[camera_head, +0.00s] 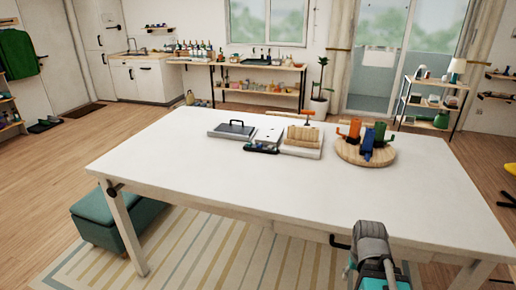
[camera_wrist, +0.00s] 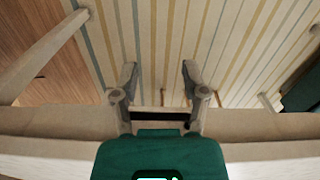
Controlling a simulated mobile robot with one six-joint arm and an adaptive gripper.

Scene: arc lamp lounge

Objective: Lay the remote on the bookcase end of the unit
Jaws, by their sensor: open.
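My gripper (camera_wrist: 160,78) is open in the wrist view, its two grey fingers apart with nothing between them. It hangs beside the pale edge of a table, above the striped rug. In the head view my grey and teal arm shows at the bottom right, against the near edge of the white table (camera_head: 200,165); the fingertips cannot be made out there. I cannot pick out a remote in either view. I cannot tell which furniture is the unit with a bookcase end; an open shelf stand (camera_head: 406,102) with a lamp stands at the back right.
The white table holds a dark handled tray (camera_head: 232,130), a slotted wooden block (camera_head: 302,138) and a round board (camera_head: 352,154) with orange, blue and green things. Its front and left are bare.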

